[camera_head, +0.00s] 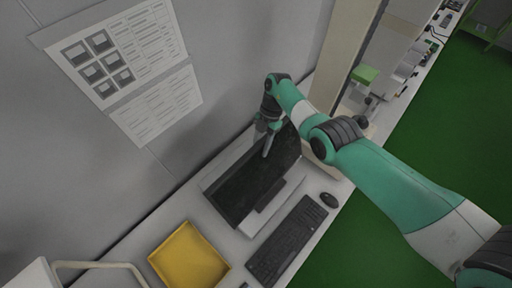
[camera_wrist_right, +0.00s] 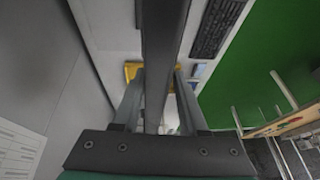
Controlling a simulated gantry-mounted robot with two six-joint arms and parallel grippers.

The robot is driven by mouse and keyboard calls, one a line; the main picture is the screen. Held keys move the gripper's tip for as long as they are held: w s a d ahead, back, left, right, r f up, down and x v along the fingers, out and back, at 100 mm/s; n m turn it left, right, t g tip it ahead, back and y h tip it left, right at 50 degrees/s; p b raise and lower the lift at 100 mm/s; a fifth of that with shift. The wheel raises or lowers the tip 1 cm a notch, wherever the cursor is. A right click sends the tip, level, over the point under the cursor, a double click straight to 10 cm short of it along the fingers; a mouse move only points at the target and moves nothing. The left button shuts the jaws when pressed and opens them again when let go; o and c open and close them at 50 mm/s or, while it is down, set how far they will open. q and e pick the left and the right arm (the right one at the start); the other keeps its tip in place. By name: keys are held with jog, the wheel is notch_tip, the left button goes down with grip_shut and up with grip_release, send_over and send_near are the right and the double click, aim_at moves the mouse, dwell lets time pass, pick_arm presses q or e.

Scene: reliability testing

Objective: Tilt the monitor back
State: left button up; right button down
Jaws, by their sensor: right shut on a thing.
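The black monitor (camera_head: 243,188) stands on the white desk by the grey wall, its dark screen facing the keyboard side. My right gripper (camera_head: 267,138) reaches in from the right and is at the monitor's upper far edge. In the right wrist view, the monitor (camera_wrist_right: 164,40) shows as a narrow dark bar running between the two fingers of my right gripper (camera_wrist_right: 159,75), which are shut on it. The exact finger contact is hard to see. My left gripper is in neither view.
A black keyboard (camera_head: 287,240) and mouse (camera_head: 329,200) lie in front of the monitor. A yellow tray (camera_head: 190,256) sits to its left on the desk. Printed sheets (camera_head: 120,65) hang on the wall behind. Green floor (camera_head: 420,120) is open on the right.

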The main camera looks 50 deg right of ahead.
jog(key=shift+w, duration=0.45)
jog(key=shift+s, duration=0.15)
jog(key=c, duration=0.6)
grip_release()
jog(key=shift+c, duration=0.2)
jog(key=shift+r, duration=0.1)
jog(key=shift+d+r, duration=0.2)
jog(key=shift+r, duration=0.15)
jog(key=v, duration=1)
jog(key=shift+s+d+r, duration=0.1)
jog(key=shift+r, duration=0.2)
